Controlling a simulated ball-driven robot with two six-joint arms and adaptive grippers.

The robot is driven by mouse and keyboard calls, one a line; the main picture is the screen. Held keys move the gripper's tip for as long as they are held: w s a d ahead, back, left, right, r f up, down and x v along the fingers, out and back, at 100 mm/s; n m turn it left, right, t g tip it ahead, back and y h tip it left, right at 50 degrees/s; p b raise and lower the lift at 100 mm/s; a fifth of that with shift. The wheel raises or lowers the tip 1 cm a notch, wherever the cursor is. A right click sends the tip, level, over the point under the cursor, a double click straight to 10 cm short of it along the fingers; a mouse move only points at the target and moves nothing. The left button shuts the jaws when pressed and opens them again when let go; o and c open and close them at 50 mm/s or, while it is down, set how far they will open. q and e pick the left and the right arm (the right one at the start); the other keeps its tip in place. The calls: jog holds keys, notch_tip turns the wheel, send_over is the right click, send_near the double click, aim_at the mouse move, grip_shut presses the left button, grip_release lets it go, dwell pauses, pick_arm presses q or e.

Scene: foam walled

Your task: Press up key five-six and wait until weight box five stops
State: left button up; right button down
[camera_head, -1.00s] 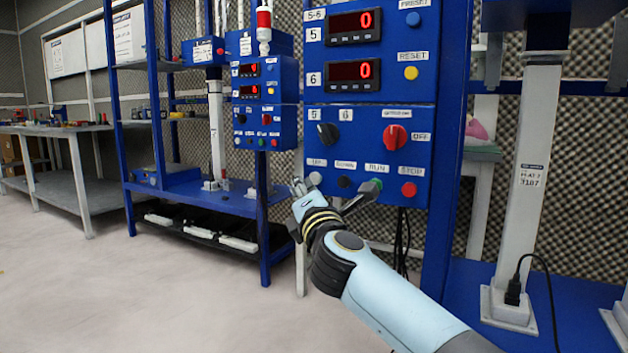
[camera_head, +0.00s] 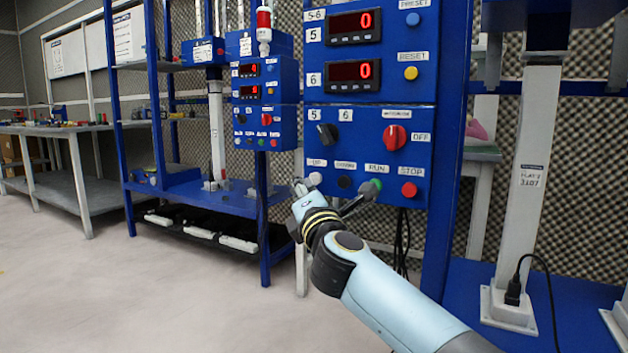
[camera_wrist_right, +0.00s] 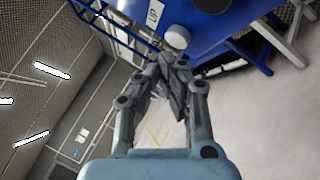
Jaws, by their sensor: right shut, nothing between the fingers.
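The blue control box (camera_head: 368,110) labelled 5-6 stands in the middle of the head view. Its white up key (camera_head: 315,179) sits at the lower left, under the UP label. The key also shows in the right wrist view (camera_wrist_right: 177,37), just beyond the fingertips. My right gripper (camera_head: 298,188) is shut and empty, its tips just left of and slightly below the key in the head view. I cannot tell whether they touch it. Displays five (camera_head: 354,24) and six (camera_head: 352,75) both read 0. I cannot make out weight box five. My left gripper is out of view.
Beside the up key are a black button (camera_head: 344,182), a green run button (camera_head: 375,186) and a red stop button (camera_head: 409,189). A black selector (camera_head: 327,134) and a red knob (camera_head: 395,137) sit above. A second control box (camera_head: 262,100) hangs further left. Open floor lies front left.

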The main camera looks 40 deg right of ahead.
jog(key=shift+d, duration=0.15)
jog(key=shift+w+d, duration=0.15)
jog(key=shift+d, duration=0.1)
